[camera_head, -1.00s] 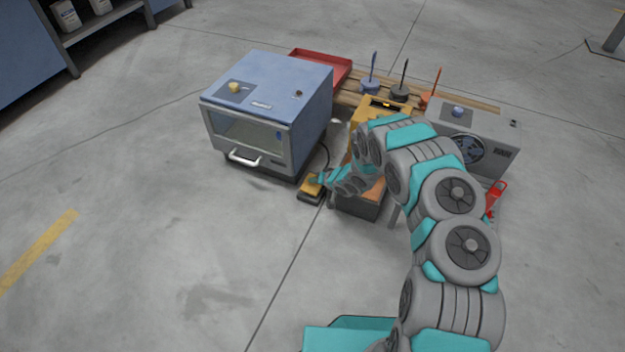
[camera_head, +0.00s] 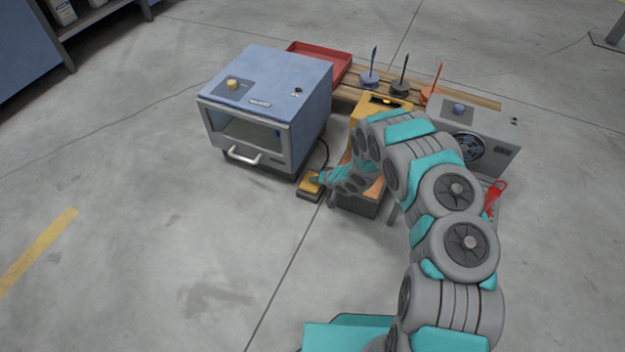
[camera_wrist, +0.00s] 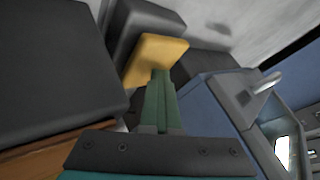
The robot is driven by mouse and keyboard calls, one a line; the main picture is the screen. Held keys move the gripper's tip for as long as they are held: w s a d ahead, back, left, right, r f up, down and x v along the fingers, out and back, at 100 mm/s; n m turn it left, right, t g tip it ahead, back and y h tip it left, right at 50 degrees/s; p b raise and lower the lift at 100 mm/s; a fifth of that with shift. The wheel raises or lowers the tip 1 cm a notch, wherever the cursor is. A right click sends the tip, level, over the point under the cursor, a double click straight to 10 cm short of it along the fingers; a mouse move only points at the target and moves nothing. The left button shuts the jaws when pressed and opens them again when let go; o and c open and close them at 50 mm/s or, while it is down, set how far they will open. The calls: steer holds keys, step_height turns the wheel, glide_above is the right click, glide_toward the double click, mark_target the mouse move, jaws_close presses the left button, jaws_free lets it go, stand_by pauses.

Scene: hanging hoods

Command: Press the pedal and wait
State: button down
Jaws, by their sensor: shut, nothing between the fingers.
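The yellow pedal (camera_head: 309,183) sits on a dark base on the floor, at the front right corner of the blue hooded cabinet (camera_head: 268,85). In the wrist view the yellow pedal plate (camera_wrist: 155,52) lies straight ahead of the fingers. My gripper (camera_head: 317,179) is shut and empty, with its tips at the pedal. In the wrist view my gripper (camera_wrist: 160,75) has its closed tips over the near edge of the plate. Contact appears likely from the overlap, but I cannot tell how far the pedal is pressed.
An orange-topped dark box (camera_head: 352,203) stands right of the pedal. A grey fan unit (camera_head: 495,135) and a red item (camera_head: 495,196) are farther right. A red tray (camera_head: 318,62) and several coloured holders are behind. The floor (camera_head: 180,250) in front is clear.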

mark_target(314, 183)
steer(key=shift+w+a+r+p, duration=0.15)
steer(key=shift+r+p, duration=2.05)
steer(key=shift+r, duration=0.55)
